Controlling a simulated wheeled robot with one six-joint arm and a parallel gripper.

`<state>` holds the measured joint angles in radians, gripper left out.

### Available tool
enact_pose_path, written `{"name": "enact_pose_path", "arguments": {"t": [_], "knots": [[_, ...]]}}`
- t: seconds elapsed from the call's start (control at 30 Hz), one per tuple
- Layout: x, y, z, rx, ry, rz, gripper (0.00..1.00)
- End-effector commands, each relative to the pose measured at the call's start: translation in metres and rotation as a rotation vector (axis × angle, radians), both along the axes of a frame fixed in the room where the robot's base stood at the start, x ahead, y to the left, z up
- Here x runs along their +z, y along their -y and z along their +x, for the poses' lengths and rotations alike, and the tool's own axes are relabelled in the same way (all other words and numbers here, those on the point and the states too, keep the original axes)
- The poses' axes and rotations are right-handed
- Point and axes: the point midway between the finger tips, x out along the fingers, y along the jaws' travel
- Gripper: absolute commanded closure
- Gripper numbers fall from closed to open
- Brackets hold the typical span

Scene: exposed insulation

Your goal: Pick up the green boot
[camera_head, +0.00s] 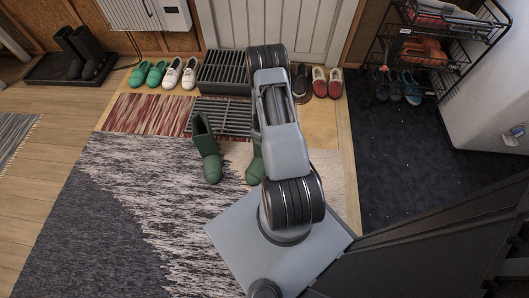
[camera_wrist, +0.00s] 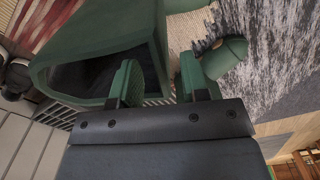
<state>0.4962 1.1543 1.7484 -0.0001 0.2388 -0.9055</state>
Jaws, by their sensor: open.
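Two green boots stand on the rug in the head view. The left green boot (camera_head: 207,150) is in full view; the right green boot (camera_head: 256,168) is partly hidden behind my arm. In the wrist view a green boot (camera_wrist: 95,42) is very close, its dark opening facing the camera. My gripper (camera_wrist: 158,82) is open at this opening. Its left finger overlaps the opening, and the boot's rim wall shows between the fingers; I cannot tell how deep they reach. A green toe (camera_wrist: 226,58) shows just right of the right finger. The head view hides my gripper.
A black slatted rack (camera_head: 222,75) stands behind the boots, with green shoes (camera_head: 155,73), white shoes (camera_head: 181,74) and red shoes (camera_head: 327,83) along the wall. A wire shelf (camera_head: 425,55) is at the right. The patterned rug (camera_head: 120,215) is clear at left.

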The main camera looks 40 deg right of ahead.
Motion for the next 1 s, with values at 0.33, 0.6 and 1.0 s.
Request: {"name": "enact_pose_path", "arguments": {"t": [0.33,0.6,1.0], "knots": [[-0.039,-0.001,0.001,0.000,0.000,-0.001,0.58],[-0.037,-0.001,0.000,0.000,0.000,0.000,0.69],[-0.037,-0.001,0.000,0.000,0.000,0.000,1.00]]}}
